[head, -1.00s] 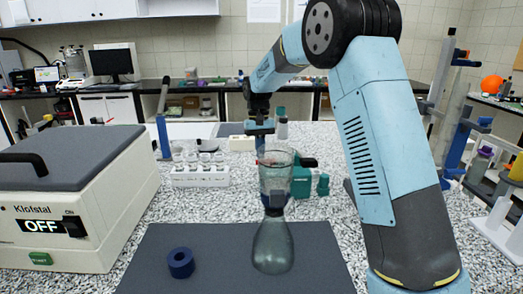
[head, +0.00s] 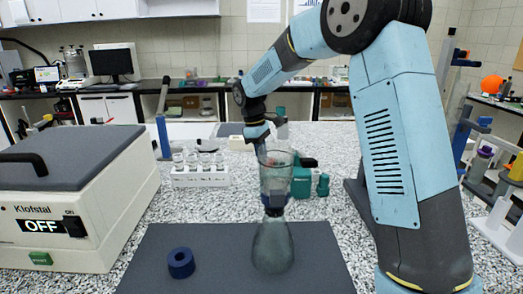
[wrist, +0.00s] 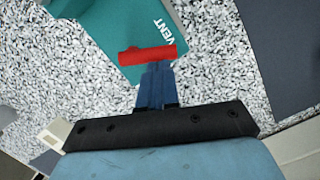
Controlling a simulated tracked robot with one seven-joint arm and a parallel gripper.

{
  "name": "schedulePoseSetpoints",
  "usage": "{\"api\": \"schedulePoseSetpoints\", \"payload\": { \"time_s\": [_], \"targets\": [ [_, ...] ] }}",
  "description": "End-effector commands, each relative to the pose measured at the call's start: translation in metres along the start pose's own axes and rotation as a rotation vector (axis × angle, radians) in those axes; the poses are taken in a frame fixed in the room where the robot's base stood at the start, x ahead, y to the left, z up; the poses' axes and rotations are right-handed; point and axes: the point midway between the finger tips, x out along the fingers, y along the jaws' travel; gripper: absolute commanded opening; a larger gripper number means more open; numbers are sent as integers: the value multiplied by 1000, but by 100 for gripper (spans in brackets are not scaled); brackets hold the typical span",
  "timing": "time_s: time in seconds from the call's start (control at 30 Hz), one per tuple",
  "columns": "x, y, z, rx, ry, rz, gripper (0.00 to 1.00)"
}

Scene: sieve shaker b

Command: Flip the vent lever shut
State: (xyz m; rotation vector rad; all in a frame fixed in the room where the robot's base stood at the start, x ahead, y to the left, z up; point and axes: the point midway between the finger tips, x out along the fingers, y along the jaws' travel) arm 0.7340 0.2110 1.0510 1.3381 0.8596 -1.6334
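The red vent lever (wrist: 147,54) shows in the wrist view, lying across the edge of a teal unit (wrist: 128,32) marked VENT. My gripper (wrist: 157,64) has its two blue fingers side by side with no clear gap, so it looks shut. Its tips appear right at the lever's near edge; I cannot tell whether they touch it. Nothing shows between the fingers. In the head view the teal unit (head: 303,178) stands behind the glass flask, and my gripper's tips are hidden behind the glass funnel. The lever cannot be made out there.
A glass flask (head: 273,248) with a funnel (head: 275,175) stands on the dark mat (head: 215,245), beside a blue ring (head: 181,263). A white vial rack (head: 200,177) stands left of the teal unit. A box marked OFF (head: 60,215) fills the left.

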Motion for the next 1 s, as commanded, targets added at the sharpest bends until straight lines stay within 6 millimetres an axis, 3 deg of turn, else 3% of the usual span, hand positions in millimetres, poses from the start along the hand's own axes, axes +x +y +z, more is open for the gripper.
{"api": "schedulePoseSetpoints", "payload": {
  "time_s": [0.2, 1.0],
  "targets": [
    [1, -4, 7, -184, 0, 37, 0],
    [2, 13, 9, -179, 0, 36, 0]
  ]
}}
